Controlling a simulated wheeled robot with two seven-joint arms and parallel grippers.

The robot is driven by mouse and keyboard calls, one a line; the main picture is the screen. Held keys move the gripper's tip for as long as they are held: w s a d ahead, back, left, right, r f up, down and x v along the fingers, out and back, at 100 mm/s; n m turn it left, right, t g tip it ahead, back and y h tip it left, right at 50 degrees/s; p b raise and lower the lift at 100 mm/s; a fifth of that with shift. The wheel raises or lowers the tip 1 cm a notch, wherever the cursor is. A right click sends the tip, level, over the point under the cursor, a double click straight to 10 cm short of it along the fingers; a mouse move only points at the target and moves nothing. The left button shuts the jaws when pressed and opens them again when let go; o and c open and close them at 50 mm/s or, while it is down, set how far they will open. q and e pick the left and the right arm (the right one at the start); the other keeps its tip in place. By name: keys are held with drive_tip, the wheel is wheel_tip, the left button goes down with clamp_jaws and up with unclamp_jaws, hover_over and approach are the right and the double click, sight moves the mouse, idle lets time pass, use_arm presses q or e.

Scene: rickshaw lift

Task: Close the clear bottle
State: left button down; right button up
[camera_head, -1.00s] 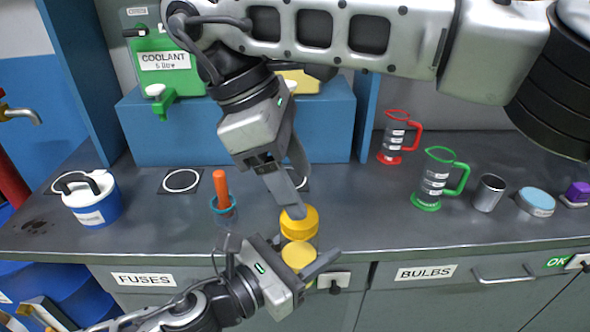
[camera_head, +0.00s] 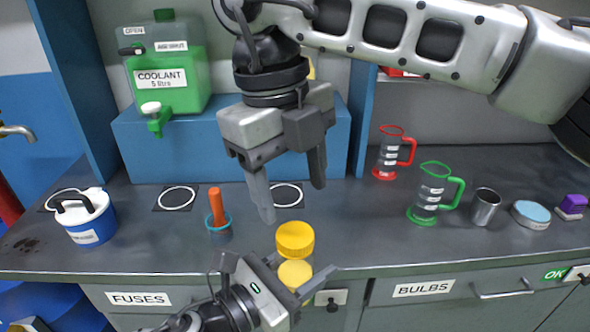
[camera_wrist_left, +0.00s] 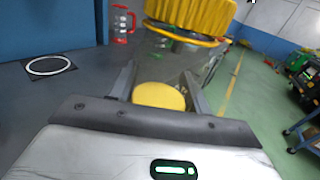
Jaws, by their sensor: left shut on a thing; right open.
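A ribbed yellow cap (camera_head: 295,238) sits at the top of the clear bottle, by the counter's front edge. In the left wrist view the cap (camera_wrist_left: 190,12) shows with a yellow-edged clear rim under it. Lower down, a yellow disc (camera_head: 295,274) shows between the fingers of my left gripper (camera_head: 303,278), also in the left wrist view (camera_wrist_left: 160,95). That gripper is shut on the bottle, whose clear wall is hard to make out. I cannot tell whether the cap is fully seated. My right gripper (camera_head: 292,204) is open and empty just above the cap, apart from it.
An orange-handled tool in a cup (camera_head: 217,212) stands left of the bottle. A green-handled jug (camera_head: 428,193), a red-handled jug (camera_head: 388,155) and a metal cup (camera_head: 483,206) stand to the right. A blue-and-white tub (camera_head: 88,215) is far left.

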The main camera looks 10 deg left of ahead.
sight(295, 234)
drive_tip(key=n, duration=0.5)
drive_tip(key=shift+d+r+y, duration=0.1)
drive_tip(key=shift+r+y, duration=0.15)
drive_tip(key=shift+y, duration=0.05)
drive_tip(key=n, duration=0.3)
drive_tip(key=shift+r, duration=0.1)
drive_tip(key=n, duration=0.4)
drive_tip(key=n+y, duration=0.1)
drive_tip(key=n, duration=0.1)
drive_tip(key=shift+d+r+n, duration=0.1)
drive_tip(key=shift+r+n, duration=0.25)
drive_tip(key=shift+n, duration=0.05)
drive_tip(key=shift+f, duration=0.15)
drive_tip(key=shift+f, duration=3.85)
